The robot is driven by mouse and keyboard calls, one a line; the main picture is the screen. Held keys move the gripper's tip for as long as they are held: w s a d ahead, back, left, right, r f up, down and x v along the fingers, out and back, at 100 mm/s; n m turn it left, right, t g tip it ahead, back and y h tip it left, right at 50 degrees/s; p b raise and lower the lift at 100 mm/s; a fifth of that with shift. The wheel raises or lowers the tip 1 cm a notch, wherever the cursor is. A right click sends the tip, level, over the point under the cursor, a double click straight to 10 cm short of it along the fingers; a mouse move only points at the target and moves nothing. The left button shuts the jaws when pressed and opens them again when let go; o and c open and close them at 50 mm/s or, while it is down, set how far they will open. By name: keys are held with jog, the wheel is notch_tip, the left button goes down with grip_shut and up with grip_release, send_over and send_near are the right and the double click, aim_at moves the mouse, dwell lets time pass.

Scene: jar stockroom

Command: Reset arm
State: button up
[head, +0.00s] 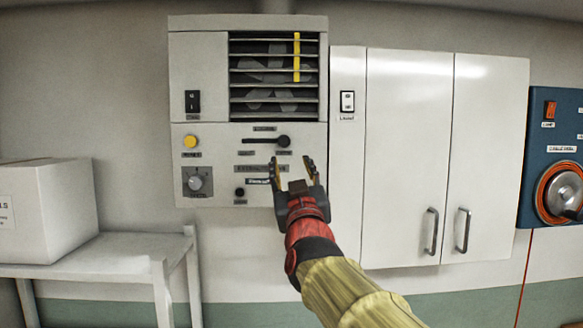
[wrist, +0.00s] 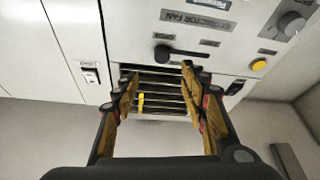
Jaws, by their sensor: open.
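My gripper (head: 291,172) is open and empty in the head view, in front of the lower part of a grey fan panel (head: 225,150). Its two fingers also show spread apart in the wrist view (wrist: 158,80), with nothing between them but the view of the louvred vent (wrist: 165,97) beyond. The wrist view looks upside down against the head view. A black slider knob (head: 283,141) is at the right end of its slot, just above the fingertips in the picture. I cannot tell whether the fingers touch the panel. Part of the panel's lower right is hidden behind my gripper.
A yellow button (head: 190,141), a grey dial (head: 195,181) and a black switch (head: 192,101) are on the panel. White cabinet doors (head: 410,130) stand to the right, then a blue panel (head: 548,110) with a round handle. A white box (head: 60,215) sits on a table (head: 100,262) at left.

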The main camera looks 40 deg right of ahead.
dwell(0.3)
jog(key=a+f+g+y+b, duration=0.1)
jog(key=a+f+g+y, duration=0.25)
jog(key=f, duration=0.95)
jog(key=a+f+g+y+b, duration=0.1)
jog(key=a+f+g+y, duration=0.2)
jog(key=f, duration=0.9)
jog(key=s+a+f+n+g+y+b, duration=0.1)
jog(key=s+a+f+b, duration=0.4)
jog(key=f, duration=0.7)
jog(key=s+a+f+n+g+y+b, duration=0.1)
jog(key=s+a+f+g+b, duration=0.3)
jog(key=s+f, duration=0.6)
jog(key=s+a+f+n+g+y+b, duration=0.1)
jog(key=s+a+f+b, duration=0.5)
jog(key=f, duration=0.9)
jog(key=shift+s+a+g+y, duration=0.6)
jog(key=shift+s+g+y, duration=0.05)
jog(key=shift+s+y, duration=0.2)
jog(key=shift+o, duration=0.2)
jog(key=shift+w, duration=0.1)
